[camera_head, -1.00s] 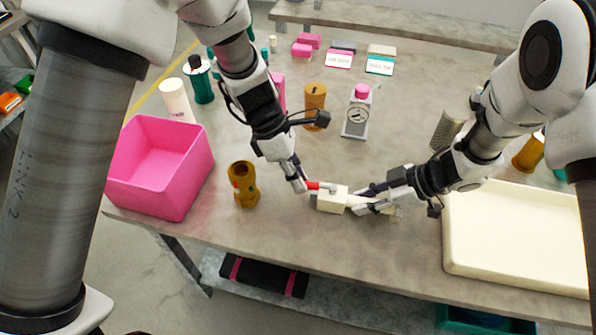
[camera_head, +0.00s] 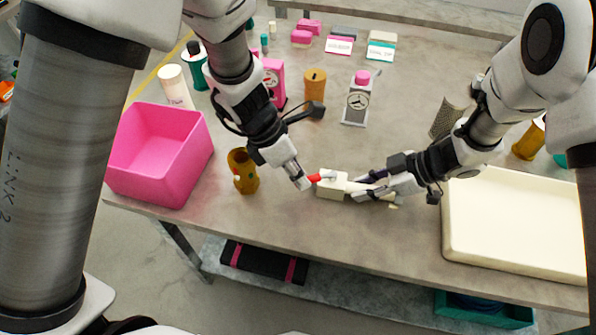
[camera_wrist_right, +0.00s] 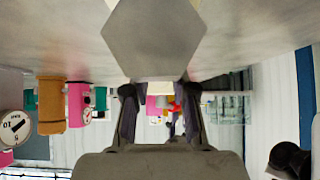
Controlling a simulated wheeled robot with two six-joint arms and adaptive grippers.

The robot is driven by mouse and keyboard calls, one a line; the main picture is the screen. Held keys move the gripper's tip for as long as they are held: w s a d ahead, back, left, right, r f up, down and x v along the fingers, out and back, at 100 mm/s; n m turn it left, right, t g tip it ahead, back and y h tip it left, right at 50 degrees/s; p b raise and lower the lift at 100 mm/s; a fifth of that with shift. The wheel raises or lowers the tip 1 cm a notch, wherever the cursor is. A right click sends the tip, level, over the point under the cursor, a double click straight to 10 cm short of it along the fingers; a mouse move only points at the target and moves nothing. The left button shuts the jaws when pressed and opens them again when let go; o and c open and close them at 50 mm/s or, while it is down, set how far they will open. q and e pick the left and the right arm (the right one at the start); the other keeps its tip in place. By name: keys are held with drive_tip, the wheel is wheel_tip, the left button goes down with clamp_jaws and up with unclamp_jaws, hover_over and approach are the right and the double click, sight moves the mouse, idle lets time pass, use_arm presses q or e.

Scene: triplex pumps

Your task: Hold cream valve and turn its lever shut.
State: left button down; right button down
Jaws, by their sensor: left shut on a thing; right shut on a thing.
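The cream valve (camera_head: 332,186) is a small block with a pipe end towards the right, just above the front part of the grey table. Its red lever (camera_head: 315,178) points left from the block. My right gripper (camera_head: 368,188) is shut on the valve from the right side. My left gripper (camera_head: 303,182) comes down from the upper left, its fingertips shut at the lever's outer end. The fingers partly hide their contact with the lever. In the right wrist view a patch of red (camera_wrist_right: 174,106) shows between my right fingers; the valve is mostly hidden there.
A mustard cylinder (camera_head: 242,172) stands close to the left of my left gripper. A pink bin (camera_head: 160,185) is at the left edge and a cream tray (camera_head: 515,225) at the right. A gauge block (camera_head: 357,106), an orange cylinder (camera_head: 315,88) and boxes stand behind.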

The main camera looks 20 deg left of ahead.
use_arm(q)
drive_tip(key=c, duration=1.1)
unclamp_jaws()
drive_tip(key=shift+r, duration=0.1)
